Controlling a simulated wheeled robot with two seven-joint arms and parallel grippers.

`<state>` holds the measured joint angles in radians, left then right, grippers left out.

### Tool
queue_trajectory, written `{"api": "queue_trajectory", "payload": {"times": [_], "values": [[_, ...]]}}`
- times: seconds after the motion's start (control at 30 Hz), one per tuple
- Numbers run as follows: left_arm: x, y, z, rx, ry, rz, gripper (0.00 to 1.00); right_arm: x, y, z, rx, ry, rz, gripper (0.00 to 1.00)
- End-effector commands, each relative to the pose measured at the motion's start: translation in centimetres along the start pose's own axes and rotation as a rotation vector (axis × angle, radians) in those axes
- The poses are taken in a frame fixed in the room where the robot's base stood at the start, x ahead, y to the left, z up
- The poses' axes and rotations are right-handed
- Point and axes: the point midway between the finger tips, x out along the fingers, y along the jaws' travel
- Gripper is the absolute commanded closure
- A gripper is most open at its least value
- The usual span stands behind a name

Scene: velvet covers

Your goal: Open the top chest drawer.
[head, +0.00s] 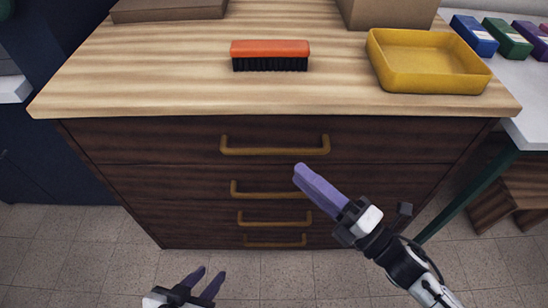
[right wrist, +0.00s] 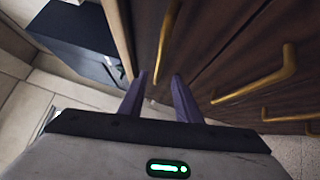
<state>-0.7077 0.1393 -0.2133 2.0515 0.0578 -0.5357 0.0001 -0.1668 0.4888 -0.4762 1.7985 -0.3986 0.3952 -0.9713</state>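The dark wood chest has a brass top drawer handle (head: 275,148) on its shut top drawer (head: 180,138). My right gripper (head: 300,170) is in front of the chest, a little below the top handle's right half in the head view, with its purple fingers pointing up-left. In the right wrist view its fingers (right wrist: 160,76) are apart, and the nearest brass handle (right wrist: 168,40) lines up with the gap; nothing is gripped. My left gripper (head: 212,271) is low over the floor, left of the chest's middle, open and empty.
More drawer handles (head: 268,189) sit below. On the chest top are an orange brush (head: 270,50), a yellow tray (head: 425,82) and cardboard boxes (head: 170,10). A white table (head: 520,95) stands at the right, a dark blue cabinet (head: 50,140) at the left. The tiled floor (head: 70,260) in front is clear.

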Motion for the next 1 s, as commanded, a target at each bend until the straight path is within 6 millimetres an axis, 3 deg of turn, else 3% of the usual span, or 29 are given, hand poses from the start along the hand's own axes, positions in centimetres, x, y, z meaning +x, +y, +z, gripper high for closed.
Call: {"api": "queue_trajectory", "payload": {"times": [0.5,0.67,0.93,1.0], "values": [[0.0,-0.1,-0.3,0.003,0.009,0.000,0.69,8.6,0.2,0.1,0.002,-0.002,0.002,0.70],[0.0,-0.1,-0.3,0.003,0.010,0.000,0.69,9.6,0.2,0.1,0.002,-0.002,0.001,0.70],[0.0,-0.1,-0.4,0.004,0.010,-0.001,0.69,9.8,0.1,0.1,0.003,-0.002,0.000,0.70],[0.0,-0.1,-0.3,0.004,0.010,-0.001,0.69,9.8,0.1,0.1,0.003,-0.002,0.000,0.78]]}}
